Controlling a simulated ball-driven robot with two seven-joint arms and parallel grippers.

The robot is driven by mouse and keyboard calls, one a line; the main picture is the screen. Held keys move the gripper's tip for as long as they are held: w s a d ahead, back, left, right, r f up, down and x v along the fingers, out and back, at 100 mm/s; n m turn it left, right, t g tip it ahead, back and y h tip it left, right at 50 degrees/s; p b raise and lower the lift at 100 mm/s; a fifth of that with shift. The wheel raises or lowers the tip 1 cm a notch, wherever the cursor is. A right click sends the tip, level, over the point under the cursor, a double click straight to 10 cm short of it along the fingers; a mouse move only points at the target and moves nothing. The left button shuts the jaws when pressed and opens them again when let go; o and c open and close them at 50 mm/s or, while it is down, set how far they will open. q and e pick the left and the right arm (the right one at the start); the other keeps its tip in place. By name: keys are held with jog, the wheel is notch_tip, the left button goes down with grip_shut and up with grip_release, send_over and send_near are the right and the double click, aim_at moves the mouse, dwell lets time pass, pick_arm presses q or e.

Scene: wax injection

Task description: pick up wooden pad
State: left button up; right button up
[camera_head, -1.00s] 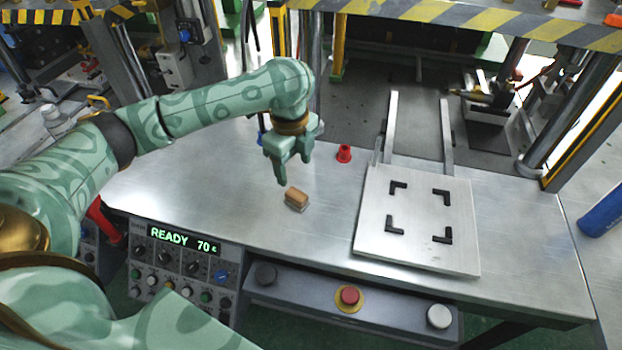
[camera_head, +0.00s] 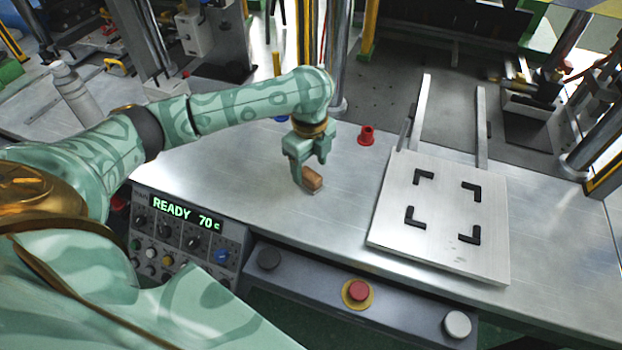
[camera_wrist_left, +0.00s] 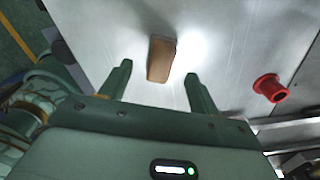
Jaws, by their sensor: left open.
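The wooden pad (camera_head: 312,179) is a small brown block lying on the metal table, partly hidden by a finger in the head view. My left gripper (camera_head: 305,171) is open and low over the table, right at the pad. In the left wrist view the pad (camera_wrist_left: 161,58) lies ahead of and between the open fingertips of my left gripper (camera_wrist_left: 160,78). Neither finger visibly touches it there. My right gripper is not in view.
A red flanged piece (camera_head: 366,135) stands on the table behind and right of the pad. A pale plate (camera_head: 390,235) with black corner marks lies to the right. A control panel (camera_head: 180,236) and a button bar (camera_head: 310,278) line the front edge.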

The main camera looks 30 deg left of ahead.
aim_at(310, 174)
pick_arm(q)
notch_tip(310, 174, down, 4)
jog(key=shift+w+f+b, duration=0.1)
jog(key=shift+f+b, duration=0.1)
jog(key=shift+b, duration=0.8)
jog(key=shift+r, duration=0.2)
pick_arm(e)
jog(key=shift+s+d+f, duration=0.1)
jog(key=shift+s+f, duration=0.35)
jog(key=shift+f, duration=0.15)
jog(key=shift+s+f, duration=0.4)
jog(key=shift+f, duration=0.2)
pick_arm(q)
jog(key=c, duration=1.2)
jog(key=shift+o, duration=0.2)
